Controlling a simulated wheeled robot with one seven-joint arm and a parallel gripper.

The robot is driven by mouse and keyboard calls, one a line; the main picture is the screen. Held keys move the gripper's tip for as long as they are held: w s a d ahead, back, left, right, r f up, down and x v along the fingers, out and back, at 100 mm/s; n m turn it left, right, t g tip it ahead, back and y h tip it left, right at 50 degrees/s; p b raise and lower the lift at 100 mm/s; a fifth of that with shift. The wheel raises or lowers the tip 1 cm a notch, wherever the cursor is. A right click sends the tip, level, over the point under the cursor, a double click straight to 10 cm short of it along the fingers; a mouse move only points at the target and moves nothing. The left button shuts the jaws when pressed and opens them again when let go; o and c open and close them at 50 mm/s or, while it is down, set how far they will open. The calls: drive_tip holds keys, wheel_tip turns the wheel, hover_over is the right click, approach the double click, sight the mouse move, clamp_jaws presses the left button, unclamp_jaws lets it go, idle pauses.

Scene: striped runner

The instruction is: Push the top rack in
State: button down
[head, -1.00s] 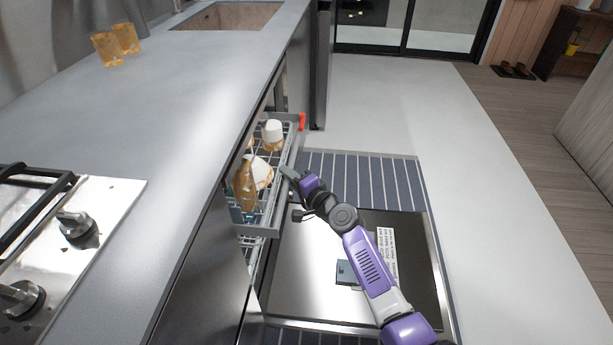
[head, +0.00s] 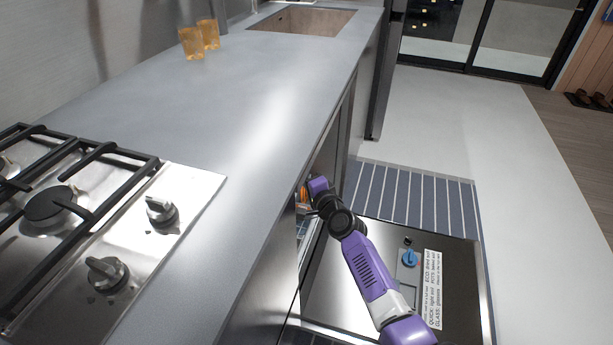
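The dishwasher stands under the counter with its door (head: 385,270) folded down flat over the floor. The top rack no longer shows projecting past the counter; it is mostly hidden by the counter edge and my arm. A small orange piece (head: 303,194) shows beside my gripper, and I cannot tell what it belongs to. A little grey and white (head: 302,228) shows in the opening below. My gripper (head: 308,198) is at the dishwasher opening, close against the counter front. Its fingertips are mostly hidden, so their opening does not show.
The grey counter (head: 240,110) runs along the left, with a gas stove (head: 90,215), a sink (head: 302,22) and two amber glasses (head: 199,40) on it. A striped runner (head: 415,197) lies under the door. Pale floor (head: 470,130) to the right is clear.

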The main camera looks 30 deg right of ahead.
drive_tip(key=shift+w+a, duration=0.2)
drive_tip(key=c, duration=1.3)
unclamp_jaws()
drive_tip(key=shift+c, duration=0.2)
drive_tip(key=shift+s, duration=0.15)
drive_tip(key=s+r+p, duration=0.1)
drive_tip(key=s+p, duration=0.1)
drive_tip(key=s, duration=0.5)
drive_tip(key=shift+s+a, duration=0.2)
drive_tip(key=shift+a, duration=0.25)
